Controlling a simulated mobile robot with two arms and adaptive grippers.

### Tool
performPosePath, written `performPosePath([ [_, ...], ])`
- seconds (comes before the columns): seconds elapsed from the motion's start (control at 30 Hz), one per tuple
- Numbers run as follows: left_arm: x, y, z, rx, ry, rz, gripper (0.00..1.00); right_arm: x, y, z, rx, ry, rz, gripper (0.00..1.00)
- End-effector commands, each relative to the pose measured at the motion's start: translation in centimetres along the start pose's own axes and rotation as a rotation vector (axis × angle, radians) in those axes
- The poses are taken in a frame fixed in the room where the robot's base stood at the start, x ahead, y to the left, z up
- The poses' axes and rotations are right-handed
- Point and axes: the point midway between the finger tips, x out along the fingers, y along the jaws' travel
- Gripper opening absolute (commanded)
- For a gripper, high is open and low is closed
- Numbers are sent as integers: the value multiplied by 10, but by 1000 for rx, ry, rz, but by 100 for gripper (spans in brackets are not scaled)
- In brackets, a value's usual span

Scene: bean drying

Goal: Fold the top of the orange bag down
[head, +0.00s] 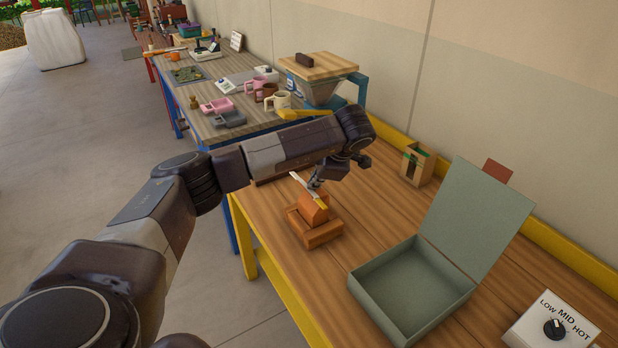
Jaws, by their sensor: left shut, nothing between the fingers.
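The orange bag (312,212) stands in a low brown wooden holder (322,237) near the left edge of the wooden table. A thin strip, pale at one end and yellow at the other, lies slanted across the top of the bag (300,183). My left arm reaches in from the left, and my left gripper (316,186) points down right at the bag's top. Its fingers are shut with nothing between them. They partly hide the bag's top, so I cannot tell whether they touch it. My right gripper is not in view.
An open grey-green box (410,285) with its lid up stands right of the bag. A heat dial panel (555,328) is at the lower right. A small cardboard holder (417,165) stands behind. Another table with mugs (278,101) and a hopper (318,85) is farther back.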

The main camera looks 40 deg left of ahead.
Motion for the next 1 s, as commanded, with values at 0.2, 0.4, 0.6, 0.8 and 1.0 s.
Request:
performPosePath([
  [0.2, 2, 0, 0, 0, 0, 0, 0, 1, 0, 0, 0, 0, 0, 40],
  [0.4, 4, 0, 0, 0, 0, 0, 0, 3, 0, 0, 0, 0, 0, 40],
  [0.6, 7, 0, 0, 0, 0, 0, 0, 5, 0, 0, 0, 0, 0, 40],
  [0.8, 9, 0, 0, 0, 0, 0, 0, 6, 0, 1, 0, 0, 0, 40],
  [1.0, 12, 0, 0, 0, 0, 0, 0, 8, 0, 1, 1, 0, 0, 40],
])
